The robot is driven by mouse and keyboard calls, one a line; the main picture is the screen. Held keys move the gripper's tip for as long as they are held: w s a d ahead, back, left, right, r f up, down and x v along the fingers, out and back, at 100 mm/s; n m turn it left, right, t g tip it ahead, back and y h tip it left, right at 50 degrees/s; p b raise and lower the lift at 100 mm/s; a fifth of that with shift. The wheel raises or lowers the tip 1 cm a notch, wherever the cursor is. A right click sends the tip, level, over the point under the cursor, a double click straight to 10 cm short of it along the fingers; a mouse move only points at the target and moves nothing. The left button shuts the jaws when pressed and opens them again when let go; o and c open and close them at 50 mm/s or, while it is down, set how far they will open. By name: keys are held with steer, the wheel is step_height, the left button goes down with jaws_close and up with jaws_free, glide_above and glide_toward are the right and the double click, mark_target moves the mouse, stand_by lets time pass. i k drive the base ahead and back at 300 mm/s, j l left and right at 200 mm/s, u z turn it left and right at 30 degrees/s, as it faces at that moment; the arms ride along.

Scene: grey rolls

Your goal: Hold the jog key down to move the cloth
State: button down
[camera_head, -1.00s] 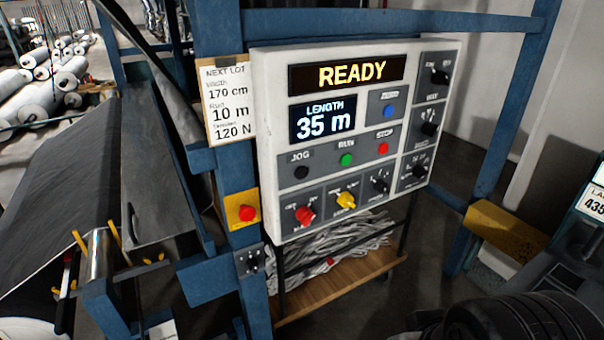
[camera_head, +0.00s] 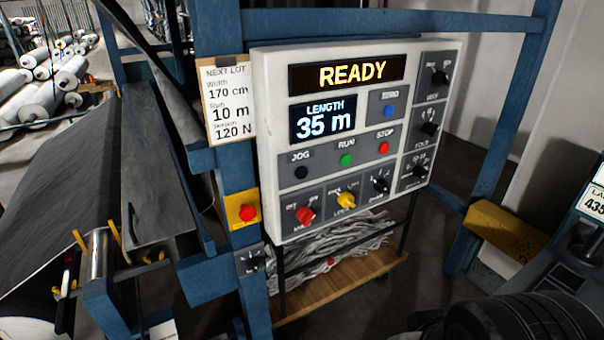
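The jog key (camera_head: 301,172) is a small black round button under the label JOG, at the left of the white control panel (camera_head: 268,130). Nothing touches it. A green RUN button (camera_head: 346,160) and a red STOP button (camera_head: 383,148) sit to its right. The display (camera_head: 350,72) reads READY, and the length screen (camera_head: 323,118) reads 35 m. The dark grey cloth (camera_head: 70,185) lies sloping across the machine at the left. My gripper's fingers are not in view; a dark ribbed part at the lower right may be part of my arm.
A red button on a yellow box (camera_head: 243,212) is left of the panel. A card (camera_head: 229,100) lists 170 cm, 10 m and 120 N. Blue frame posts (camera_head: 515,110) stand around the panel. A wooden shelf (camera_head: 335,283) with pale scraps is below.

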mark_target(301, 172)
steer(key=j+z, duration=0.2)
steer(key=j, duration=0.25)
steer(key=j+z, duration=0.25)
steer(key=j, duration=0.15)
steer(key=k+j+z, duration=0.2)
steer(key=j, duration=0.25)
steer(key=j+z, duration=0.25)
steer(key=j, duration=0.15)
steer(key=k, duration=0.05)
